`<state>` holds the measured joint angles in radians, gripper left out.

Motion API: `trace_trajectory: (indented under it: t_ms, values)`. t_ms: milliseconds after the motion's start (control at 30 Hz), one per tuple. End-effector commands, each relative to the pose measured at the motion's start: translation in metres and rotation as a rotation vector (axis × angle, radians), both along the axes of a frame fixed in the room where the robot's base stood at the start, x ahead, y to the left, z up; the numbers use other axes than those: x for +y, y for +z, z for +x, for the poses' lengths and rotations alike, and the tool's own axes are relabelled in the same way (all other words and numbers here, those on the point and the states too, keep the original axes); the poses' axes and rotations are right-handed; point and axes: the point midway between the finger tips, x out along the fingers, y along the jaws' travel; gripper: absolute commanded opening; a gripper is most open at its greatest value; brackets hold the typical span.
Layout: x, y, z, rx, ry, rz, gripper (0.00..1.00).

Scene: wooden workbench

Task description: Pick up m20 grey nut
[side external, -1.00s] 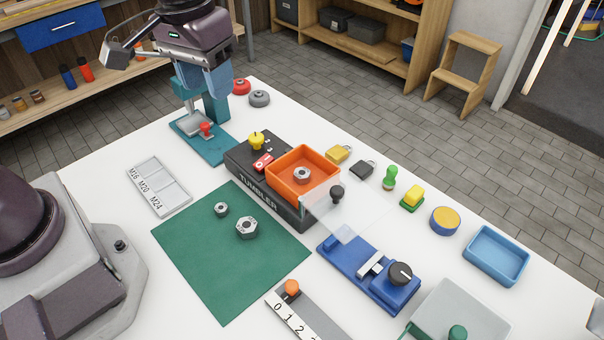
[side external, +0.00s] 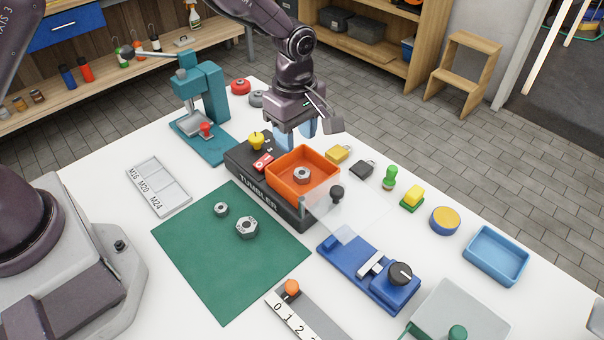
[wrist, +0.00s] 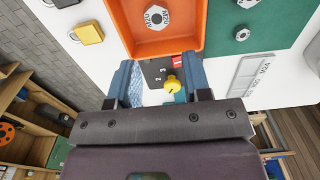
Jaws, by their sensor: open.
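A grey hex nut (side external: 302,174) lies in the orange tray (side external: 331,179) on top of the tumbler. In the wrist view this nut (wrist: 156,17) carries lettering that seems to read M20. A smaller grey nut (side external: 221,209) and a larger grey nut (side external: 247,228) lie on the green mat (side external: 225,272). My gripper (side external: 296,138) is open and empty above the far side of the tumbler, behind the tray. In the wrist view its fingers (wrist: 157,78) are spread apart, with the tray ahead of them.
A yellow knob (side external: 256,140) rises from the tumbler (side external: 247,160) next to the tray. A clear panel (side external: 358,212) stands at the tray's right. A labelled sorting tray (side external: 158,186) lies left of the mat. A teal press (side external: 212,92) stands at the back left.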

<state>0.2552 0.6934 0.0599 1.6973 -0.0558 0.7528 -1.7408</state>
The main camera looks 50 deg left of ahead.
Motion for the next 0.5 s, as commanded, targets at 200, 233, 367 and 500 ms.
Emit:
trace_trajectory:
  t_ms: [200, 233, 367, 500]
  values:
    - [0.0, -0.027, 0.0, 0.001, -0.001, 0.0, 0.45]
    - [0.0, -0.028, 0.0, 0.0, -0.001, 0.0, 0.45]
    - [-0.002, -0.039, 0.0, 0.003, -0.002, 0.0, 0.45]
    - [-0.008, -0.061, 0.001, 0.003, -0.003, 0.0, 0.45]
